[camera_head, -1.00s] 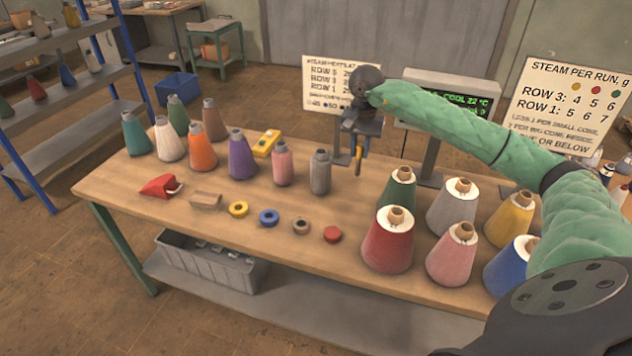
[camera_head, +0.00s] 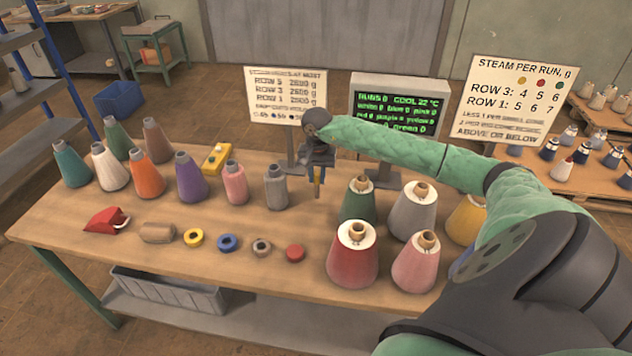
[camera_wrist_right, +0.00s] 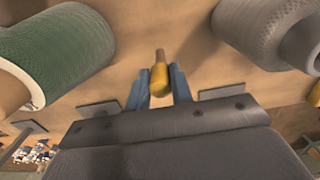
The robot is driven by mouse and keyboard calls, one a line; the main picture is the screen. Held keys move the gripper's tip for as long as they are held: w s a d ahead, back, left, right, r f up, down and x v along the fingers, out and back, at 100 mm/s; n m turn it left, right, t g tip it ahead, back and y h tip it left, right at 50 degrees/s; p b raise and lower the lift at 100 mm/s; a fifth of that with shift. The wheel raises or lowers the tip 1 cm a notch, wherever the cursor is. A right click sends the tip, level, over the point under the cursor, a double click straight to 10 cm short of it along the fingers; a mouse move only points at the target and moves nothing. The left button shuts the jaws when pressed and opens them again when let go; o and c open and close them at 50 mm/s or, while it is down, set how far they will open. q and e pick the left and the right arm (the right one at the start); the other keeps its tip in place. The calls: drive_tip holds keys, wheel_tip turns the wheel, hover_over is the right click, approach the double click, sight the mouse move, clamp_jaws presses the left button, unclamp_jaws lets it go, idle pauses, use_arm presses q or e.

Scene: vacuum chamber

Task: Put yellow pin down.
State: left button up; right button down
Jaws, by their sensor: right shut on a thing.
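My right gripper (camera_head: 317,168) is shut on the yellow pin (camera_head: 317,181). It holds the pin upright, tip down, between the small grey cone (camera_head: 276,188) and the green cone (camera_head: 360,203). In the right wrist view the pin (camera_wrist_right: 160,78) sits between the blue fingers of my right gripper (camera_wrist_right: 158,88). Its brown tip points towards the bare tabletop. I cannot tell whether the tip touches the table (camera_head: 250,222). My left gripper is not in view.
Red, pink and grey large cones (camera_head: 414,212) stand to the right. Several small cones (camera_head: 191,180) stand to the left. Coloured rings (camera_head: 228,242) lie in front. A sign (camera_head: 286,100) and a green-lit display (camera_head: 397,112) stand behind.

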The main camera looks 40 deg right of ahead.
sight(317, 183)
drive_tip(key=shift+s+a+f, duration=0.1)
drive_tip(key=shift+f, duration=0.15)
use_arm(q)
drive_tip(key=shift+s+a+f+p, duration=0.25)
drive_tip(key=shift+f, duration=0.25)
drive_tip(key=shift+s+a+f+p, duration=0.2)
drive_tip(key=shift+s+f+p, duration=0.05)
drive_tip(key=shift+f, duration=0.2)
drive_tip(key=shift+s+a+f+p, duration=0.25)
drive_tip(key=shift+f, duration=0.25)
use_arm(e)
drive_tip(key=shift+f, duration=1.35)
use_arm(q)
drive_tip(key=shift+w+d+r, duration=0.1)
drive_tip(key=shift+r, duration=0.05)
use_arm(e)
drive_tip(key=shift+f, duration=0.15)
drive_tip(key=c, duration=1.5)
unclamp_jaws()
drive_tip(key=shift+o, duration=1.3)
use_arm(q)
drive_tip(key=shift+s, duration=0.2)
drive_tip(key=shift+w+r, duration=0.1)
